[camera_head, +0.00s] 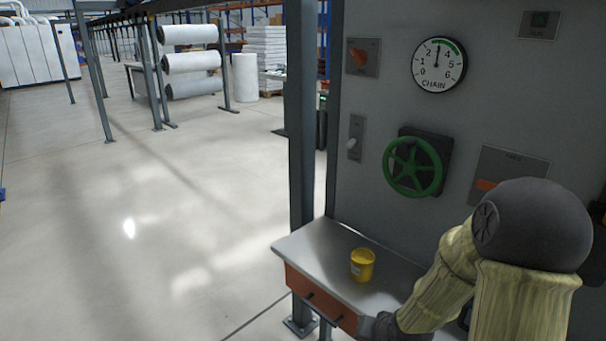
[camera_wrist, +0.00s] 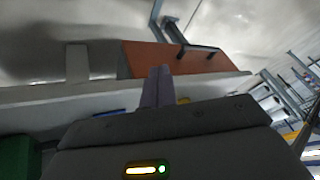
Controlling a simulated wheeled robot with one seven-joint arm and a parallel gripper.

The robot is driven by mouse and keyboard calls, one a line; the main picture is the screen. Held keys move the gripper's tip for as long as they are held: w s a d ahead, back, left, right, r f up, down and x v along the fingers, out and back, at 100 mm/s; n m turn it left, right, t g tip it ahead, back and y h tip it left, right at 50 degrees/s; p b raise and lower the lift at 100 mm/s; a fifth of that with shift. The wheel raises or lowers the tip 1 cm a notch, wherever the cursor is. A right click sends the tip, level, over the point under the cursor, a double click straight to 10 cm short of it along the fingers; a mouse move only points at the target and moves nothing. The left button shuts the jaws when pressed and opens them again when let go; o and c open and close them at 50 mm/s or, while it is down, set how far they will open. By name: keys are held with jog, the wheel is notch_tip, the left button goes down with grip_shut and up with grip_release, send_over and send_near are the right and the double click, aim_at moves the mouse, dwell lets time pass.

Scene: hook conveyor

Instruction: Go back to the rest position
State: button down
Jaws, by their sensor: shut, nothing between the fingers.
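My gripper (camera_wrist: 158,72) shows in the wrist view with its two grey fingers side by side, shut and empty. In the head view my arm comes in at the lower right, and its dark end is low beside the front of the metal shelf (camera_head: 318,247). The fingertips are hidden there. The shelf's orange drawer front (camera_head: 312,298) also shows in the wrist view (camera_wrist: 205,66), beyond the fingers. A yellow cup (camera_head: 362,265) stands upright on the shelf, apart from my arm.
Open floor (camera_head: 130,210) lies left.

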jog(key=s+r+n+g+h, duration=0.2)
jog(key=s+r+n+g, duration=0.1)
jog(key=s+r, duration=0.65)
jog(key=w+p+v, duration=0.1)
jog(key=p+v, duration=0.9)
jog(key=p, duration=0.2)
jog(key=shift+r+g, duration=0.3)
jog(key=shift+r, duration=0.15)
jog(key=c, duration=2.2)
grip_release()
jog(key=shift+w+a, duration=0.1)
